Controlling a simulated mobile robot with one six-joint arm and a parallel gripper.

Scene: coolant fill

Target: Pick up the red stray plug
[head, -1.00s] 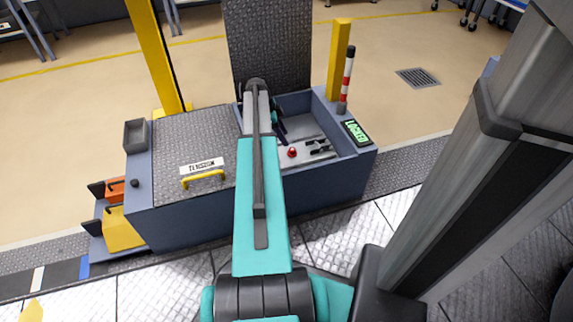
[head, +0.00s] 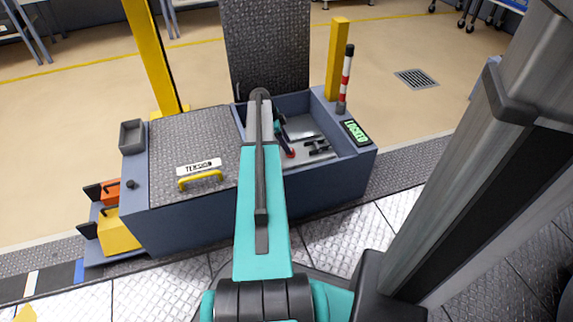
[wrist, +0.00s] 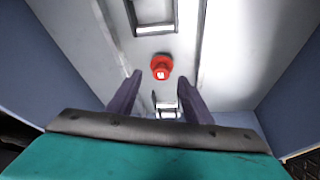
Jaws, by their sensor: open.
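The red stray plug (wrist: 160,66) lies on the grey metal floor of the open bay, in the middle of the wrist view. In the head view the plug (head: 291,154) shows as a small red spot beside my arm's end. My gripper (wrist: 160,84) is open and empty, with its two dark fingers pointing toward the plug. The plug appears just beyond the fingertips, between their lines and not held.
The bay's blue side walls (wrist: 285,95) stand close on both sides. Metal latch-like fittings (wrist: 153,14) sit ahead of the plug and between the fingers. A yellow post (head: 338,60), a striped pole (head: 345,80) and a raised tread-plate lid (head: 268,50) border the bay.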

